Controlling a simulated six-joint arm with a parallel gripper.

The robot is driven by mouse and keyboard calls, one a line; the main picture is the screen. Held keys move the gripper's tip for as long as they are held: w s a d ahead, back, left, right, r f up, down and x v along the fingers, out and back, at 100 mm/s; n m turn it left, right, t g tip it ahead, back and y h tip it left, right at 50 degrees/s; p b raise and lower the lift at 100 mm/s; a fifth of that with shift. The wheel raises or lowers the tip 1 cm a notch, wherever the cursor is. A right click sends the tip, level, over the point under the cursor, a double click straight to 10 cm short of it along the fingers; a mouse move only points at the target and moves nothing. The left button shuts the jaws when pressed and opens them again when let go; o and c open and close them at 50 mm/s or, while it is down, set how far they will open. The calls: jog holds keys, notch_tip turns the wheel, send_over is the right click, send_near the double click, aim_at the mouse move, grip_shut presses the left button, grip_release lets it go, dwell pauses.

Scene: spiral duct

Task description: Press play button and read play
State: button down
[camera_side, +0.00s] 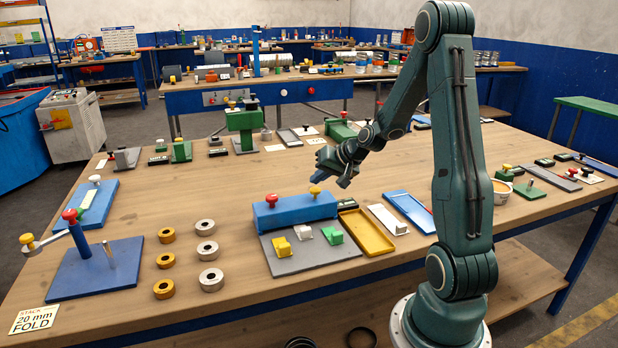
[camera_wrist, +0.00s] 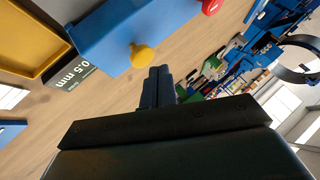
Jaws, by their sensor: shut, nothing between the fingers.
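A blue block (camera_side: 295,211) carries a red knob (camera_side: 272,199) on its left and a yellow knob (camera_side: 315,191) on its right. The wrist view shows the same blue block (camera_wrist: 108,35), with the yellow knob (camera_wrist: 143,55) near the fingertips and the red knob (camera_wrist: 211,6) at the top edge. A small dark box (camera_wrist: 75,73) reading "0.5 mm" is beside the block; it also shows in the side view (camera_side: 347,204). My gripper (camera_side: 320,177) is shut and empty, above and just behind the yellow knob. Its fingers (camera_wrist: 158,85) are together. I see no label reading "play".
A grey plate (camera_side: 290,265) with yellow, white and green blocks lies before the blue block. A yellow tray (camera_side: 366,233) and a blue tray (camera_side: 410,210) lie to the right. Several rings (camera_side: 206,251) and a lever stand (camera_side: 95,265) are left. Bare wood lies behind the block.

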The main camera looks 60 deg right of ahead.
aim_at(319, 190)
jog(key=shift+f, duration=1.25)
dwell(1.8)
jog(key=shift+r, duration=1.2)
jog(key=shift+r, duration=0.1)
jog(key=shift+r, duration=2.45)
